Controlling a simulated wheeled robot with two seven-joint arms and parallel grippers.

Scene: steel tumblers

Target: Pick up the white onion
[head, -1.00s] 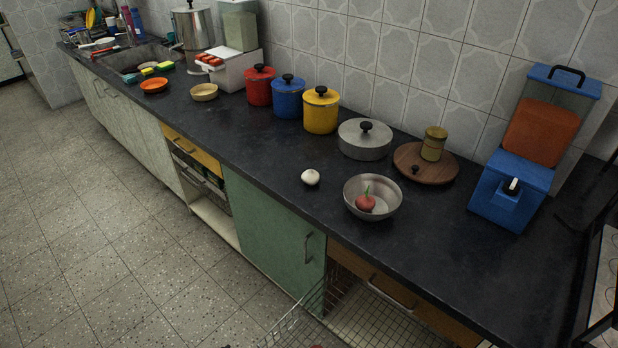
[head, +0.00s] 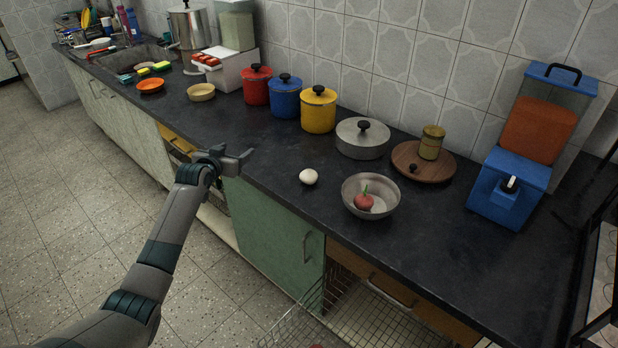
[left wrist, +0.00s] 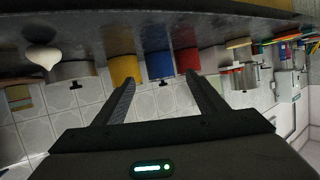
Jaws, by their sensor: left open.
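The white onion (head: 308,177) sits on the dark countertop (head: 262,150), just left of a steel bowl (head: 371,207) that holds a red onion-like vegetable (head: 364,202). In the left wrist view, which is upside down, the white onion (left wrist: 43,58) shows at the upper left with its pointed tip. My left gripper (head: 246,154) is at the counter's front edge, left of the onion and apart from it. In the left wrist view its two fingers (left wrist: 160,95) are spread with nothing between them. My right gripper is not in view.
Red, blue and yellow canisters (head: 318,110) stand along the wall behind the onion. A lidded steel pot (head: 362,142), a wooden board (head: 437,170) with a jar and a blue dispenser (head: 511,190) are to the right. The counter around the onion's left is clear.

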